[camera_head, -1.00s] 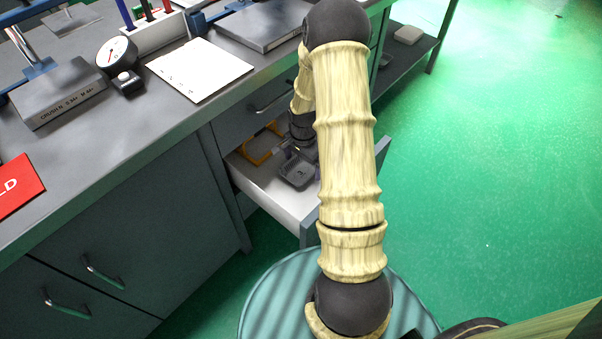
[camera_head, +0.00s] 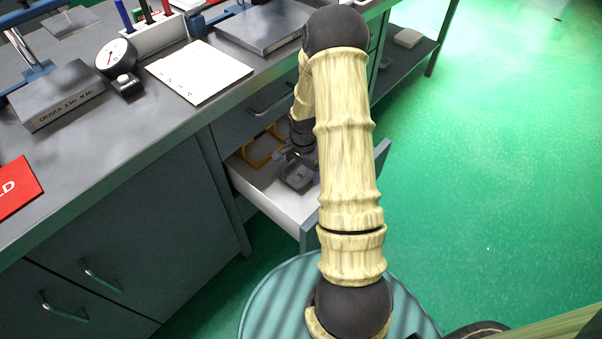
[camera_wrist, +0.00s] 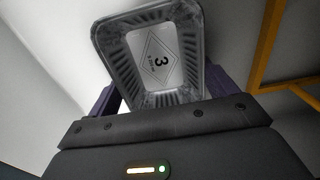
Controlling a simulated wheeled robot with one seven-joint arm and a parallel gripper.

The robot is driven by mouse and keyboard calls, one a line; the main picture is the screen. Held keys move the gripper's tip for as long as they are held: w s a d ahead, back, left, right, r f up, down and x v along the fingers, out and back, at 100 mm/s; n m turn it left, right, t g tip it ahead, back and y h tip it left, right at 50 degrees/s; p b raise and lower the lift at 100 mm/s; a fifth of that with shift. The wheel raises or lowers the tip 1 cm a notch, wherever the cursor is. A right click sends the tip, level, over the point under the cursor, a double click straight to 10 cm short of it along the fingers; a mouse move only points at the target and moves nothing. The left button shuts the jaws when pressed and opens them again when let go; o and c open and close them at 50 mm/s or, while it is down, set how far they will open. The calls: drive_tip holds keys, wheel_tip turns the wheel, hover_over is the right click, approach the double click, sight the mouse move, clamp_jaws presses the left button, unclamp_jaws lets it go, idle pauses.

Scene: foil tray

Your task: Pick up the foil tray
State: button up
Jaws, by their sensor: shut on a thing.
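The foil tray (camera_head: 297,176) is a small grey rectangular tray with ribbed sides, in or just above the open drawer in the head view. In the wrist view the foil tray (camera_wrist: 104,48) shows its ribbed walls and a floor with a diamond mark and a "3". My gripper (camera_wrist: 160,95) has a dark finger on each side of the tray and is shut on it. The tray looks tilted in the wrist view. In the head view my arm hides part of the drawer, and I cannot tell how far the tray is above the drawer floor.
The open drawer (camera_head: 262,196) has pale walls around the tray. A yellow-orange frame (camera_head: 262,148) lies in it beside the tray and also shows in the wrist view (camera_wrist: 262,62). The workbench top (camera_head: 140,130) holds a dial gauge, a paper sheet and blocks.

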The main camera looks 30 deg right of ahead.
sight(303, 174)
wheel_tip(303, 174, up, 10)
drive_tip(key=p, duration=0.3)
idle(0.3)
idle(0.4)
